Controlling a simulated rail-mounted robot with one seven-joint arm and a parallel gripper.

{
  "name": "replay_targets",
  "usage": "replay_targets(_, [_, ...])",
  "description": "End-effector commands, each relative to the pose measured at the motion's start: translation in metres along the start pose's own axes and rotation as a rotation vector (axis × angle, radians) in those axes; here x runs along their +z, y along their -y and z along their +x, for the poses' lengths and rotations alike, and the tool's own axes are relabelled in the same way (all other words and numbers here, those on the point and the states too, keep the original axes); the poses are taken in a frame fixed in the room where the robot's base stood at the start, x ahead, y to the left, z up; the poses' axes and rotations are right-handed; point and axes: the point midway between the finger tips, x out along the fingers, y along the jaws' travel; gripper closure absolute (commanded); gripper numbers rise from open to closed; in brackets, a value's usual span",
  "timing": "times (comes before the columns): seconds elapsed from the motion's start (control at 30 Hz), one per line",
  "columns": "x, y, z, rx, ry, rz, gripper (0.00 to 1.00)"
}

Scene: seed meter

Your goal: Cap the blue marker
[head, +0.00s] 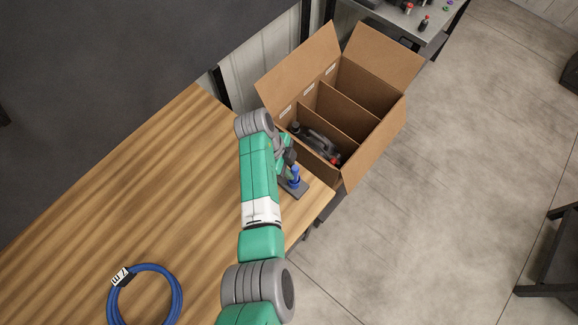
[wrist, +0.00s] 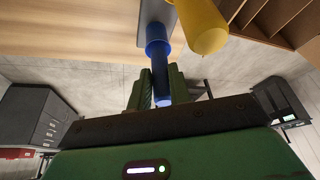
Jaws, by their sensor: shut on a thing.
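A slim blue marker (wrist: 159,75) is between my gripper's fingers (wrist: 158,88) in the wrist view, and my gripper is shut on it. One end of the marker meets a wider blue piece (wrist: 157,42), which looks like its cap. I cannot tell how deep the marker sits in it. The wider piece is on a grey plate (wrist: 151,14). In the head view the blue marker (head: 296,171) looks upright over the dark plate (head: 297,189) at the table corner. My gripper (head: 288,161) is beside it, partly hidden by my arm.
A yellow round-ended piece (wrist: 203,28) is close beside the blue one in the wrist view. An open cardboard box (head: 372,138) with dividers and a dark tool (head: 318,143) is just past the table corner. A blue cable coil (head: 176,292) lies on the wooden table (head: 150,175), otherwise largely clear.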

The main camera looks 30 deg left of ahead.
Motion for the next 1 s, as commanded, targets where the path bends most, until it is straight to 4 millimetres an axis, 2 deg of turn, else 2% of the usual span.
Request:
replay_targets(0.17, [0.000, 0.000, 0.000, 0.000, 0.000, 0.000, 1.00])
replay_targets(0.2, [0.000, 0.000, 0.000, 0.000, 0.000, 0.000, 0.79])
replay_targets(0.3, [0.000, 0.000, 0.000, 0.000, 0.000, 0.000, 0.59])
replay_targets(0.33, [0.000, 0.000, 0.000, 0.000, 0.000, 0.000, 0.55])
replay_targets(0.63, [0.000, 0.000, -0.004, -0.001, 0.001, 0.000, 0.55])
replay_targets(1.0, [0.001, 0.001, -0.069, -0.002, 0.001, 0.000, 0.55])
